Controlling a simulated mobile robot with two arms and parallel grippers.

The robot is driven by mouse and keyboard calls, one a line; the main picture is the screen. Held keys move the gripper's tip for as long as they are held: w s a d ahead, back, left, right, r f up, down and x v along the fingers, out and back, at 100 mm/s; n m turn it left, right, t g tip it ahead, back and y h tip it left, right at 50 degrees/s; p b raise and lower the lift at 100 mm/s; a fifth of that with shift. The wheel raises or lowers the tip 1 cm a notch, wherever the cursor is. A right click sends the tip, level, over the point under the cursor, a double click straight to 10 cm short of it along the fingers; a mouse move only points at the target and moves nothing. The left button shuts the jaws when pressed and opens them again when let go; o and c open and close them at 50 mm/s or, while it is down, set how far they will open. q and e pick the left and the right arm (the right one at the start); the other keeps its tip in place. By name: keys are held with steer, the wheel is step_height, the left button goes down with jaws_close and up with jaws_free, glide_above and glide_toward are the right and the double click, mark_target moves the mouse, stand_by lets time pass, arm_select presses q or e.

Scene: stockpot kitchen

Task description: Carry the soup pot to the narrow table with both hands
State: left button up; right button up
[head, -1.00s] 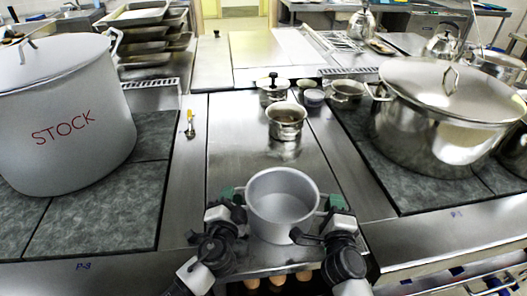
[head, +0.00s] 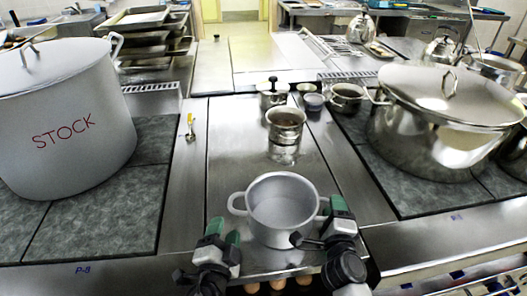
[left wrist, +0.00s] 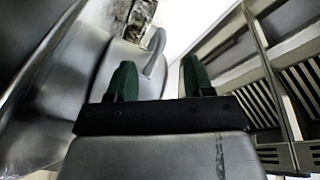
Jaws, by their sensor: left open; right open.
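The grey, open soup pot (head: 283,215) stands upright on the steel counter, at the front middle of the head view. It looks empty and has a loop handle on each side. Its left handle (head: 236,204) is bare. My left gripper (head: 224,231) is open and empty, in front of and below that handle. In the left wrist view its two green fingers (left wrist: 158,80) are apart, with a curved grey handle (left wrist: 156,62) beyond them. My right gripper (head: 338,206) is open at the pot's right handle, which its fingers partly hide.
A large STOCK pot (head: 65,115) stands left and a lidded steel pot (head: 440,115) right, both on dark stone panels. Small pots, including a steel one (head: 286,122), stand behind the soup pot. A spoon (head: 191,127) lies left. The counter's front edge is close.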

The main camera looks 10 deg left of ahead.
arm_select(q)
steer(key=shift+s, duration=1.45)
arm_select(e)
steer(key=o, duration=0.8)
steer(key=s, duration=1.2)
steer(key=shift+d, duration=0.2)
steer(key=shift+f, duration=0.1)
